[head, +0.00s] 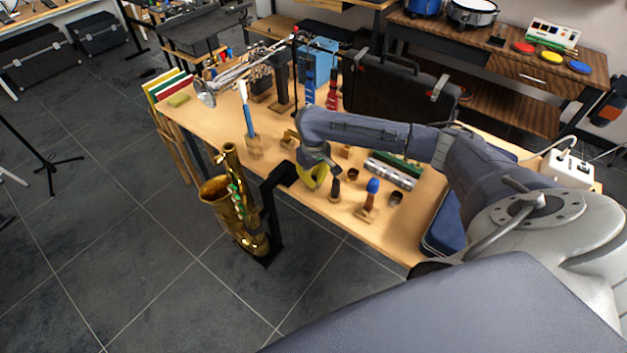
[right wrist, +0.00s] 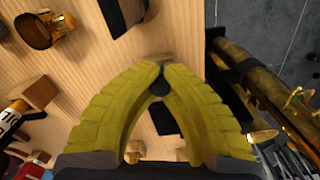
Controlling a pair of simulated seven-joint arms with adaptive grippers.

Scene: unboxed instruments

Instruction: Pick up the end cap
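My right gripper (head: 314,178) has yellow fingers and hangs over the table's front edge, just right of the saxophone. In the right wrist view its fingertips (right wrist: 159,66) come together around a small dark rounded piece (right wrist: 158,84), which looks like the end cap. The piece sits between the tips, and the fingers hide part of it. In the head view the fingers are too small to show this piece. The brass saxophone (head: 239,205) stands upright in front of the table; it also shows in the right wrist view (right wrist: 270,92). My left gripper is not in view.
The wooden table (head: 290,190) holds a blue-handled brush (head: 248,115), a trumpet (head: 235,78), a silver flute part (head: 390,173), a blue-topped piece (head: 373,187) and small brass rings (head: 395,198). A black open case (head: 395,95) stands behind my right arm. A black stand (head: 272,195) is beside the gripper.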

